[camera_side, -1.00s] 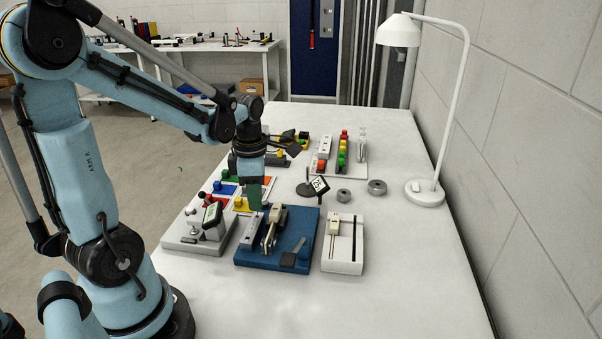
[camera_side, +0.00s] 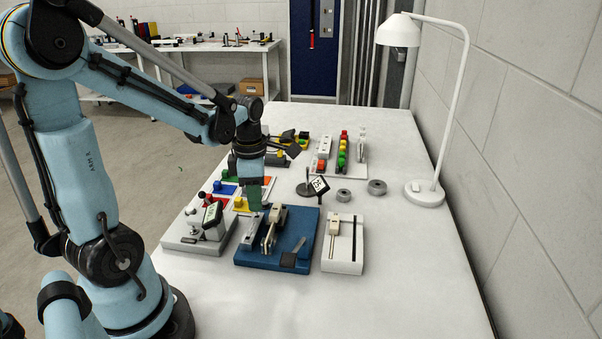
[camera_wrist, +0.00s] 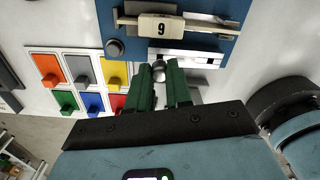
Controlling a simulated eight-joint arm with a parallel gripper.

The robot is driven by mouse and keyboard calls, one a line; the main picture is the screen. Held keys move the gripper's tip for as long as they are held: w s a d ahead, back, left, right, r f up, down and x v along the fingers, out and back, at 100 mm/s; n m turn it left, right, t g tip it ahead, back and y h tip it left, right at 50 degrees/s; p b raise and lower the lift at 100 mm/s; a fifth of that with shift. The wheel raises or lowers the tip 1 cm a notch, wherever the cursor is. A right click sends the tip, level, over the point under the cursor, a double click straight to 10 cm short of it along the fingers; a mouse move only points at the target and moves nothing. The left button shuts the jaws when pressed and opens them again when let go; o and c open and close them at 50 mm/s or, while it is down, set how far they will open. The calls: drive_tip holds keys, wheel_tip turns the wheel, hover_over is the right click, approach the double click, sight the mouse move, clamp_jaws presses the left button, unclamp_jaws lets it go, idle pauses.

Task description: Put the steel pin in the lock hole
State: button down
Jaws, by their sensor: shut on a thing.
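The steel pin (camera_wrist: 158,72) shows as a small round grey end between the green fingertips in the wrist view. My gripper (camera_wrist: 163,72) is shut on it; in the side view my gripper (camera_side: 254,203) points down over the left back part of the blue board. The blue board (camera_side: 268,262) carries a light grey metal part (camera_side: 249,234) just below my fingers, a cream-tagged lever, and a dark flap. In the wrist view the tag (camera_wrist: 161,28) reads 9. The lock hole cannot be made out, and the pin's lower end is hidden.
A white slotted block (camera_side: 343,250) stands right of the blue board. A grey device with a display (camera_side: 212,216) stands close on its left. A panel of coloured squares (camera_wrist: 80,80) lies beside my gripper. The front of the table (camera_side: 370,310) is clear.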

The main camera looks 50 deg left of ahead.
drive_tip(key=shift+f, duration=1.15)
idle(0.4)
drive_tip(key=c, duration=1)
unclamp_jaws()
drive_tip(key=shift+o, duration=0.2)
wheel_tip(320, 180, up, 12)
